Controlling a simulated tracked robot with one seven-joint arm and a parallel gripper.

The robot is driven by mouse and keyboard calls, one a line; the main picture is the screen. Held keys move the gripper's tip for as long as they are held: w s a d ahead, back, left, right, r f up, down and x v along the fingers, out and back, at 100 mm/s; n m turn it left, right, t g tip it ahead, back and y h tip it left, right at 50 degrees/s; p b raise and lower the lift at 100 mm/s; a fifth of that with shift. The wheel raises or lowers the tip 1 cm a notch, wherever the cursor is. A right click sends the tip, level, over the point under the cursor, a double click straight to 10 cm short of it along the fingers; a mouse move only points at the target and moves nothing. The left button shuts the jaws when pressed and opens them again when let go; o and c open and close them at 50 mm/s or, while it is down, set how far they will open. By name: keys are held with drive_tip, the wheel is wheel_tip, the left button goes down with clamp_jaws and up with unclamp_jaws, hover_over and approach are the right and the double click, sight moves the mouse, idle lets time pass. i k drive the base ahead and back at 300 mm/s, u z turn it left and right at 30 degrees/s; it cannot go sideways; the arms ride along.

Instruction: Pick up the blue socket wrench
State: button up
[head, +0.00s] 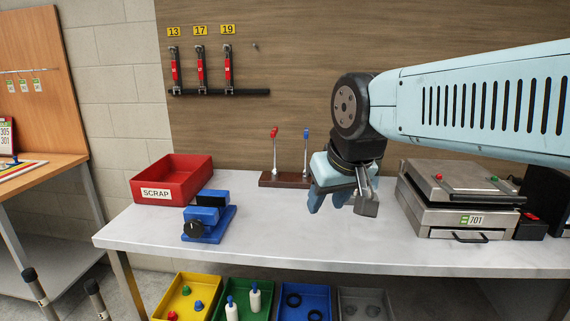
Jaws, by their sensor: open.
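A thin upright metal tool with a blue top (306,140) stands in a dark brown wooden block (270,180) at the back of the grey bench; it looks like the blue socket wrench. A similar tool with a red top (275,145) stands to its left in the same block. My gripper (341,204) is open and hangs above the bench, just right of the block and in front of its right end. It appears empty and apart from the blue-topped tool. My gripper hides the right end of the block.
A red SCRAP bin (172,178) and a blue vise-like clamp (208,217) stand on the left. A grey press-like appliance labelled 701 (455,200) stands on the right. The bench's front middle (300,245) is clear.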

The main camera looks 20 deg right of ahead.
sight(304, 176)
drive_tip(key=z, duration=0.2)
drive_tip(key=i, duration=0.9)
drive_tip(key=u, duration=0.1)
